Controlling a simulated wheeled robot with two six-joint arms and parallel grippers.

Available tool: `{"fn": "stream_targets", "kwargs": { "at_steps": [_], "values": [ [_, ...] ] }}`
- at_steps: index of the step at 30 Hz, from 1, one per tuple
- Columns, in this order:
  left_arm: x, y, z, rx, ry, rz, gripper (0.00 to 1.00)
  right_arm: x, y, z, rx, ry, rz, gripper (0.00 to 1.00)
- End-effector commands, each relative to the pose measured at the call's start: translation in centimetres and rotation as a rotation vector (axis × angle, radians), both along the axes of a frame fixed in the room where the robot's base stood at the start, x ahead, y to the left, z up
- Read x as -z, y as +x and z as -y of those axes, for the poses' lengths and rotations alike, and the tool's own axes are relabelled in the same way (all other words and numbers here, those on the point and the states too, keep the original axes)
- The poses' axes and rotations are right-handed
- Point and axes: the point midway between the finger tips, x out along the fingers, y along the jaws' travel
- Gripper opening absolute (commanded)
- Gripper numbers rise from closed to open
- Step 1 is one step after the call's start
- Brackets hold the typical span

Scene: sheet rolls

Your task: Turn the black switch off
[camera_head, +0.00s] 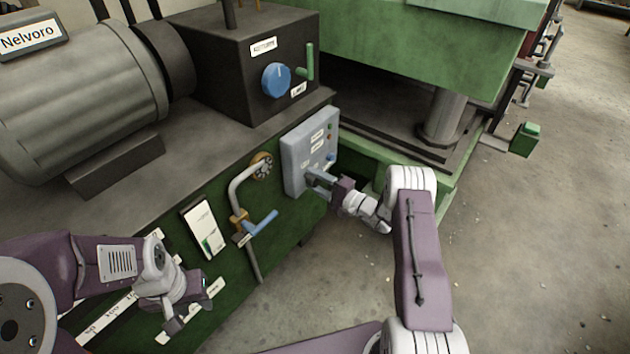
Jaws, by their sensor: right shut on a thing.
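A light grey control box (296,158) is mounted on the green side of the machine base. It has small labels, a red button (330,136) and a blue button (331,157). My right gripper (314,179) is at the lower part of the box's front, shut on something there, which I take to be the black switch. The fingers cover the switch, so its position cannot be seen. My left gripper (192,309) is open and empty at the lower left, in front of the green base and away from the box.
A bent pipe (236,194) with a blue-handled valve (262,223) and a white-faced gauge (203,229) are left of the box. A black housing with a blue knob (276,80) and a grey motor (80,100) stand above.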

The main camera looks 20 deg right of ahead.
Motion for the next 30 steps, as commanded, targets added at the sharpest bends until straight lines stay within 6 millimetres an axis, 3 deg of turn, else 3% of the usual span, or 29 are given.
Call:
{"fn": "stream_targets", "kwargs": {
  "at_steps": [7, 8, 10, 20, 30],
  "values": [
    [0.0, 0.0, 0.0, 0.0, 0.0, 0.0, 0.36, 0.1, -0.1, 0.0, 0.0, -0.002, -0.002, 0.05],
    [0.0, 0.0, 0.0, 0.0, 0.0, 0.0, 0.36, 0.1, -0.1, 0.0, 0.0, -0.002, -0.002, 0.48],
    [0.0, 0.0, 0.0, 0.0, 0.0, 0.0, 0.36, 0.1, -0.1, 0.0, 0.0, -0.002, -0.002, 0.67],
    [-0.2, 0.0, 0.0, 0.0, 0.0, 0.0, 0.36, 0.0, -0.2, 0.2, 0.001, 0.0, -0.001, 0.67],
    [-2.6, 0.0, 0.0, 0.0, 0.0, 0.0, 0.36, -0.2, -5.5, 4.4, 0.004, 0.002, -0.004, 0.67]
  ]
}}
